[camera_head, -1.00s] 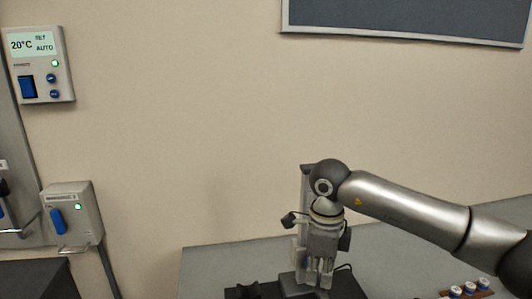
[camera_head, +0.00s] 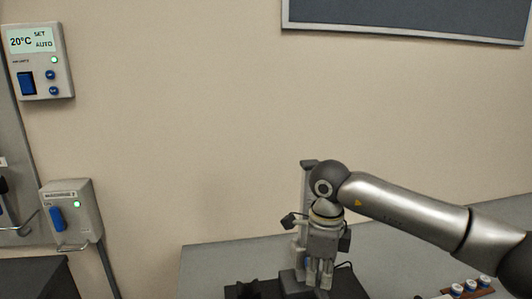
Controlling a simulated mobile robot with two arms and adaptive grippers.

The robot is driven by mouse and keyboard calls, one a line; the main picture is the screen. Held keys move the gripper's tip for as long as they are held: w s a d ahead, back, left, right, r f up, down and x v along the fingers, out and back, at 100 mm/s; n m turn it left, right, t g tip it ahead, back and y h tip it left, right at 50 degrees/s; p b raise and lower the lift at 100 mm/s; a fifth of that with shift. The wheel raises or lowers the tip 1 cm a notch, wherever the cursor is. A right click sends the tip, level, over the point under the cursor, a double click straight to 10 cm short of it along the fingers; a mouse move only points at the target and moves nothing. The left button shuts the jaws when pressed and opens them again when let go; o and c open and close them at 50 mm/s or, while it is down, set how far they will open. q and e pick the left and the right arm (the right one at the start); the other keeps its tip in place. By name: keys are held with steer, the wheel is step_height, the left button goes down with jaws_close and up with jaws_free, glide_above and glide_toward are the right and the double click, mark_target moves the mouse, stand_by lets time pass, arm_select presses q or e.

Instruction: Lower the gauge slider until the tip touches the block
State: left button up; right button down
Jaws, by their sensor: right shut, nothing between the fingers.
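The gauge stand's upright column (camera_head: 308,175) rises behind my right gripper (camera_head: 319,282). The gripper points down in front of the column, with its fingers shut and empty, low over the dark base (camera_head: 348,284). The gauge slider and its tip cannot be made out behind the gripper. A grey block (camera_head: 290,284) on the base shows in part beside the fingers. Whether the tip touches it cannot be seen. My left gripper is not in view.
The stand is on a grey table (camera_head: 215,262) against a beige wall. A rack of several blue-and-white capped items (camera_head: 470,286) is at the right front. Wall control boxes (camera_head: 38,62) are at the left. The table left of the stand is clear.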

mark_target(318, 284)
steer(key=shift+f, duration=0.1)
stand_by(0.4)
steer(key=shift+r+p, duration=1.8)
steer(key=shift+r, duration=1.75)
steer(key=shift+f, duration=0.1)
